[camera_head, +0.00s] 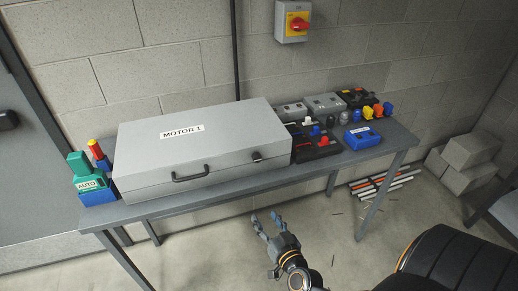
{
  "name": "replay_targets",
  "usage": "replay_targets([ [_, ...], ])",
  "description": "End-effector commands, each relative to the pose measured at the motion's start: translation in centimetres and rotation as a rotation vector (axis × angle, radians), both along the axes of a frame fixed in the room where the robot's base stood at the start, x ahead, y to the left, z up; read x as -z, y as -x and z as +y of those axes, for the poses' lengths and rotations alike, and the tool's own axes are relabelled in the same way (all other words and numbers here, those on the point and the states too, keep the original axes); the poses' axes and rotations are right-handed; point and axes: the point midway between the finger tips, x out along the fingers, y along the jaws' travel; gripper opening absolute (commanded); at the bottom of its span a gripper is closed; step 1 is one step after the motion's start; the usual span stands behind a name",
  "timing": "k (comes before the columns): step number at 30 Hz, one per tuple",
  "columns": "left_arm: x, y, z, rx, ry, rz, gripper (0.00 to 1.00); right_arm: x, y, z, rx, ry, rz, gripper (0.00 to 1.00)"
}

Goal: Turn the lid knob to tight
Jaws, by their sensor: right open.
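A grey case (200,140) labelled MOTOR 1 lies on a grey table with its lid down. A small dark knob (257,156) sits at the right of the case's front edge; its turned position is too small to read. A dark handle (190,176) is on the front face, left of the knob. My right gripper (265,217) is open and empty, in front of the table and below the knob in the picture, touching nothing that I can see. My left gripper is not in view.
The table (220,184) has a narrow bare strip before the case. A green AUTO box (88,182) stands left. Several switch boxes, including a blue one (362,137), crowd the right end. A red and yellow switch (294,22) hangs on the wall. Blocks (470,155) lie right.

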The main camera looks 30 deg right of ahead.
Motion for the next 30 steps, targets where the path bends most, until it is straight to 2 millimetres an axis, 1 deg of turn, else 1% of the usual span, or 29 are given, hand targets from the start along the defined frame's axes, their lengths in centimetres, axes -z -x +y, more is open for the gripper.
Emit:
replay_targets([
  [1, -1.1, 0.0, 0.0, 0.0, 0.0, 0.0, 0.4, -4.0, -0.2, -0.9, 0.027, -0.003, -0.059, 0.5],
  [3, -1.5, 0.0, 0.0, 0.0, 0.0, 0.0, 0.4, -7.3, -0.3, -1.9, 0.057, -0.005, -0.119, 0.5],
  [6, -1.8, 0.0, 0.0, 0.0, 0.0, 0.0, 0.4, -9.8, -0.3, -2.6, 0.082, -0.005, -0.166, 0.5],
  [7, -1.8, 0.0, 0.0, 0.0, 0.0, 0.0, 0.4, -10.2, -0.4, -2.8, 0.086, -0.006, -0.173, 0.5],
  [11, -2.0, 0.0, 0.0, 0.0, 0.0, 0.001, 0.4, -10.6, -1.3, -3.2, 0.089, -0.007, -0.183, 0.5],
  [14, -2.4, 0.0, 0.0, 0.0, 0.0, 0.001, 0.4, -10.7, -2.9, -3.6, 0.088, -0.007, -0.183, 0.5],
  [18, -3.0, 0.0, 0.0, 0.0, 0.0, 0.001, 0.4, -10.7, -5.8, -4.4, 0.088, -0.006, -0.183, 0.5],
  [24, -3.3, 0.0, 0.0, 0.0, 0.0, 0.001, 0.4, -10.5, -9.8, -5.4, 0.087, -0.006, -0.182, 0.5],
  [27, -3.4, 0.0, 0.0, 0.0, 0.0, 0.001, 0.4, -10.5, -11.4, -5.9, 0.087, -0.005, -0.181, 0.5],
  [30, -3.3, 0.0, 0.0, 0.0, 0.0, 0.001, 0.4, -10.4, -12.6, -6.1, 0.086, -0.007, -0.181, 0.5],
])
